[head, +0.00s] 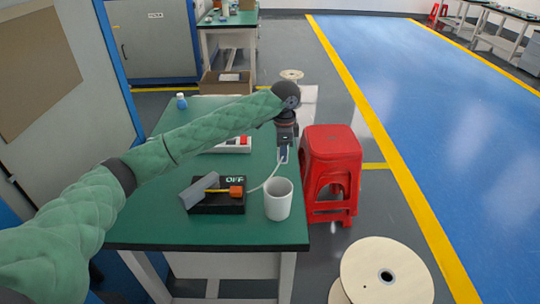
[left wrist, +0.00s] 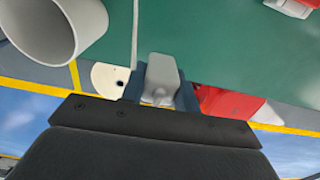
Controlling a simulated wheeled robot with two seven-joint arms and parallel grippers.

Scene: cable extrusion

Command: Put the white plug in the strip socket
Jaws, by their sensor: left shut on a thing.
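My left gripper (head: 285,153) is over the right edge of the green table. In the left wrist view it (left wrist: 160,95) is shut on the white plug (left wrist: 161,72), which looks pale grey there. A thin white cable (head: 266,183) runs from near the gripper down to the black box. The strip socket (head: 233,146), white with red, lies on the table left of the gripper, partly hidden behind my left arm. A corner of it (left wrist: 292,6) shows at the top right of the left wrist view, apart from the plug. My right gripper is not in view.
A white cup (head: 278,202) stands near the table's front right. Left of it is a black box (head: 228,208) marked OFF, with a grey block and orange connector. A red stool (head: 331,160) stands right of the table (head: 160,225). A small bottle (head: 181,101) is at the back left.

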